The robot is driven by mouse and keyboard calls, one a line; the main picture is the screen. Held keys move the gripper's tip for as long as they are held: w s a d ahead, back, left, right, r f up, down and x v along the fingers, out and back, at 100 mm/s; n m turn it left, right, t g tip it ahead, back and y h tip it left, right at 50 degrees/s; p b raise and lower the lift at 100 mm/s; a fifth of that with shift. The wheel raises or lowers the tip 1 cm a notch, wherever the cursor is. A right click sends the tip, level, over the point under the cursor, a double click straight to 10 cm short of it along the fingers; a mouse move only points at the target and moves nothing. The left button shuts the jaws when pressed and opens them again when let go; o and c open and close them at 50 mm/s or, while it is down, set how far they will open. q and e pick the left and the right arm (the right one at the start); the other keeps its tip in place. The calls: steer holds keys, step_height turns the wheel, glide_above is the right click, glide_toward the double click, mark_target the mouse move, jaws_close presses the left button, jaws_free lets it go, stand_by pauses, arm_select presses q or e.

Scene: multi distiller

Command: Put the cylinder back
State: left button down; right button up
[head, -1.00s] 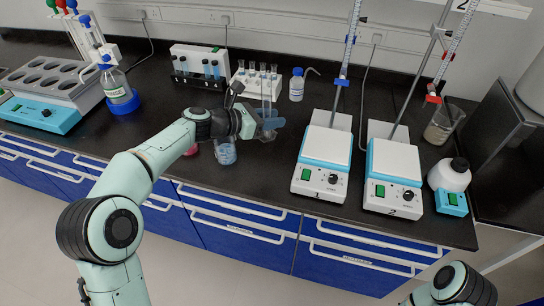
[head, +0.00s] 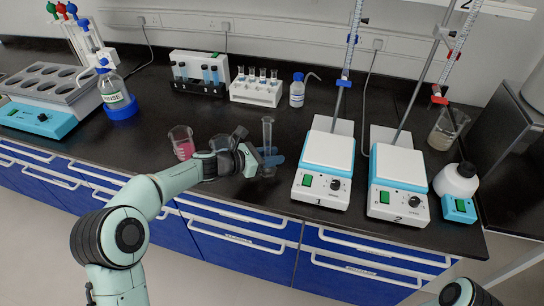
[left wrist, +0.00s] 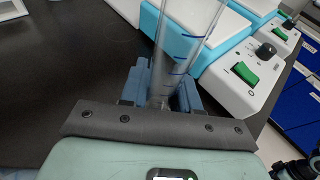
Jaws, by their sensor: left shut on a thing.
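The clear graduated cylinder (head: 267,132) stands upright in the jaws of my left gripper (head: 271,161), near the front of the black bench and left of stirrer 1. My left gripper is shut on it low down. In the left wrist view, the cylinder (left wrist: 188,45) with its blue marks rises between the blue-grey fingers of the gripper (left wrist: 162,88). I cannot tell whether its base touches the bench. My right gripper is out of view; only part of that arm shows at the bottom right of the head view.
Stirrer 1 (head: 325,168) is close to the right of the cylinder, with stirrer 2 (head: 397,180) beyond it. A beaker with pink contents (head: 182,143) stands left of my gripper. Tube racks (head: 256,92) and a small wash bottle (head: 297,92) stand behind. Bare bench lies between them and my gripper.

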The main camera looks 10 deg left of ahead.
arm_select(q)
steer(key=c, duration=0.8)
jaws_free()
steer(key=shift+f, duration=0.15)
steer(key=shift+r, duration=0.2)
steer(key=v, duration=1.2)
